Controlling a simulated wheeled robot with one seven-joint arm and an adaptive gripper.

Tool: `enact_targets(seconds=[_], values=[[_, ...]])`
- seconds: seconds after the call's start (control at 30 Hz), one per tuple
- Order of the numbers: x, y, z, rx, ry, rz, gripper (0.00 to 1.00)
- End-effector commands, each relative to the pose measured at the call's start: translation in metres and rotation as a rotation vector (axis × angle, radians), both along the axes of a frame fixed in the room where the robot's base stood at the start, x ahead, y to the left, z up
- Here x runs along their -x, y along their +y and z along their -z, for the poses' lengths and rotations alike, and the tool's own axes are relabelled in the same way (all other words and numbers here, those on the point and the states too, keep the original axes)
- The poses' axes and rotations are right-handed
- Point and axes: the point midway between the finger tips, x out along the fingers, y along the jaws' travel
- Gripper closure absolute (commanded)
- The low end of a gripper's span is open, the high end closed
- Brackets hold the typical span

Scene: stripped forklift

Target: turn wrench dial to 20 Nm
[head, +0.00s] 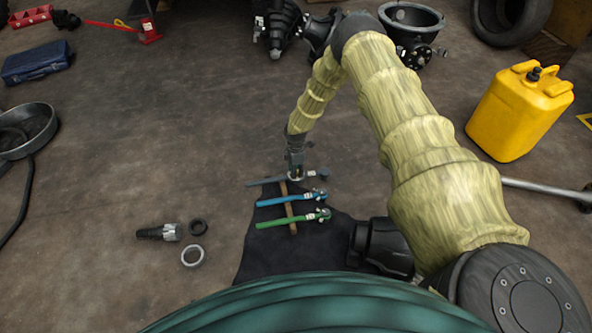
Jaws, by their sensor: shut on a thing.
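Three torque wrenches lie side by side on a dark cloth (255,262) on the floor. The farthest is a dark blue-grey wrench (265,182), then a blue wrench (275,200), then a green wrench (280,222). Their heads point right. My gripper (296,176) reaches down from above and is shut on the dark blue-grey wrench, between its middle and its head. The fingertips and the part they hold are small and partly hidden. No dial marking is readable.
A brown strip (290,212) runs across the wrenches. Left of the cloth lie a dark cylindrical tool (158,232), a black ring (198,227) and a silver ring (192,256). A yellow canister (518,115) stands right. The floor left of the wrenches is mostly clear.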

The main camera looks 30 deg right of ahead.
Motion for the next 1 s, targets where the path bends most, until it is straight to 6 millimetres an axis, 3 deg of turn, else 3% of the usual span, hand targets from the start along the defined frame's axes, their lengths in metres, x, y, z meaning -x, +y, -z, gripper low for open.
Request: enact_targets(seconds=[0.4,0.43,0.53,1.0], values=[[0.0,0.0002,0.0,0.0,0.0,-0.006,1.0],[0.0,0.0002,0.0,0.0,0.0,-0.006,0.72],[0.0,0.0002,0.0,0.0,0.0,-0.005,0.54],[-0.0006,0.0003,-0.0075,-0.001,-0.001,-0.005,0.53]])
